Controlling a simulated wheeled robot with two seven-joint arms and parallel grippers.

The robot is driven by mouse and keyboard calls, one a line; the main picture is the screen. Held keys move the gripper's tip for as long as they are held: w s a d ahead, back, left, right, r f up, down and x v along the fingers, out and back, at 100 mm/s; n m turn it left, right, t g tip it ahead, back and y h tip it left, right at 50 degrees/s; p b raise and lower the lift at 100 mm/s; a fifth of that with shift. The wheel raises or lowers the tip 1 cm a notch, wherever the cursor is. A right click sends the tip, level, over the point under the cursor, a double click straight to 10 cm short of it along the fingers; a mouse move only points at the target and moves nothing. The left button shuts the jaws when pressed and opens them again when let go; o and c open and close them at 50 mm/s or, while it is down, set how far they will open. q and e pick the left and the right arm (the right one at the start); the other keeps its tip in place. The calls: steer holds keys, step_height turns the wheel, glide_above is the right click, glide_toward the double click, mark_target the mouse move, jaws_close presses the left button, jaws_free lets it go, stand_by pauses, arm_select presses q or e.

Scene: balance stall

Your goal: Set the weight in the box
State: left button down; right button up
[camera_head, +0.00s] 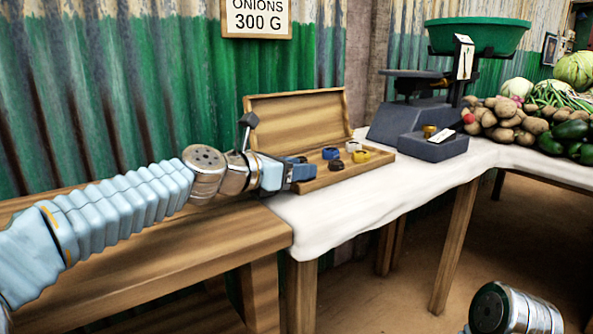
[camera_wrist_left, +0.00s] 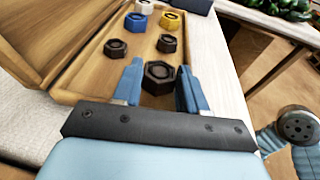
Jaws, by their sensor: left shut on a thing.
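The open wooden box (camera_head: 299,117) stands on the white-clothed table, its lid tilted back. My left gripper (camera_head: 303,170) reaches over the box's left end. In the left wrist view, the left gripper (camera_wrist_left: 159,68) is shut on a dark hexagonal weight (camera_wrist_left: 158,77), with one blue finger on each side. I cannot tell whether this weight touches the box floor. Other weights sit in the box: a blue one (camera_head: 330,153), a yellow one (camera_head: 360,156) and dark brown ones (camera_wrist_left: 115,48). My right gripper is out of view.
A grey scale with a green pan (camera_head: 478,37) stands right of the box. A small brass weight (camera_head: 429,131) is on its grey block (camera_head: 433,147). Potatoes (camera_head: 500,118) and other vegetables lie farther right. A wooden bench (camera_head: 190,250) runs beneath my left arm.

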arm_select(q)
steer(key=c, duration=0.9)
jaws_free()
steer(key=shift+f, duration=0.15)
steer(key=shift+r, duration=0.3)
steer(key=v, duration=1.2)
steer(key=shift+f, duration=0.15)
